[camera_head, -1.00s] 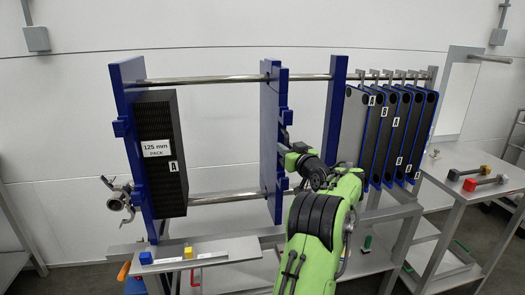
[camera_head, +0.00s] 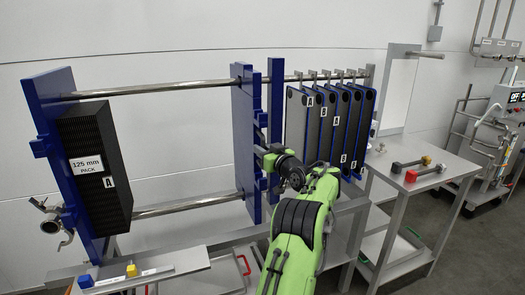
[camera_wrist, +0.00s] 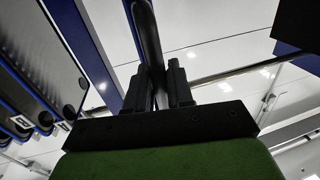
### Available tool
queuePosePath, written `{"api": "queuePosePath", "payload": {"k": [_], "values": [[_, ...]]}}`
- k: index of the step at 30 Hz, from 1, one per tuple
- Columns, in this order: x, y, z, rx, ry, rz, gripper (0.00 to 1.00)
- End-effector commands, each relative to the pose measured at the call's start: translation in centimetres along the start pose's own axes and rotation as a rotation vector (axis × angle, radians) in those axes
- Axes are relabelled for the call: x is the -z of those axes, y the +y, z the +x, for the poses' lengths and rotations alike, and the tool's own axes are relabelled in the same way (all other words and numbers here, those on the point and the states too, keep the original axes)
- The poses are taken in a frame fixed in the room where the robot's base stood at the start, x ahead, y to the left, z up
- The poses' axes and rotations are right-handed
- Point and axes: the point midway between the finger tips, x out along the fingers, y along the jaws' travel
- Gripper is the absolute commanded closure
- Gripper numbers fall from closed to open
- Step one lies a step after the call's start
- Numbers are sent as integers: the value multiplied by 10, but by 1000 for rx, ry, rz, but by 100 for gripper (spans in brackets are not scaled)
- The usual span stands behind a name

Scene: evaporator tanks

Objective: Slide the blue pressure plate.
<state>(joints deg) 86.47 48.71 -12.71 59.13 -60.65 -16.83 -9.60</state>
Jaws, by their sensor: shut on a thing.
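The blue pressure plate (camera_head: 243,140) hangs upright on the two steel rails, a short gap left of the blue end post (camera_head: 275,120). My gripper (camera_head: 264,156) is at the plate's right face, at mid height. In the wrist view, my gripper (camera_wrist: 166,90) is shut on a dark upright bar (camera_wrist: 150,45), which looks like the plate's handle. In the head view, the grip itself is partly hidden by my wrist.
A black 125 mm pack (camera_head: 95,165) stands against the left blue end plate (camera_head: 48,120). Between it and the pressure plate the rails (camera_head: 160,88) are bare. Several dark plates (camera_head: 330,125) hang right of the post. A table (camera_head: 425,180) with tools stands at right.

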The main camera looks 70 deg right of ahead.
Motion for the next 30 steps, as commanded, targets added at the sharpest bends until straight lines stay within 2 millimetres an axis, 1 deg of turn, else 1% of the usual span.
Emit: {"api": "queuePosePath", "payload": {"k": [1,2,4,5,15,17,18,20,30], "values": [[2,5,-2,-14,3,-7,100],[2,5,-2,-15,3,-7,75],[2,5,-2,-14,3,-7,65],[2,5,-2,-14,2,-7,62],[1,3,-1,-8,1,-4,62],[1,3,-4,-8,1,-4,62],[1,3,-9,-8,1,-3,62],[0,3,-20,-10,0,-3,62],[0,3,-115,-14,2,-3,62]]}}
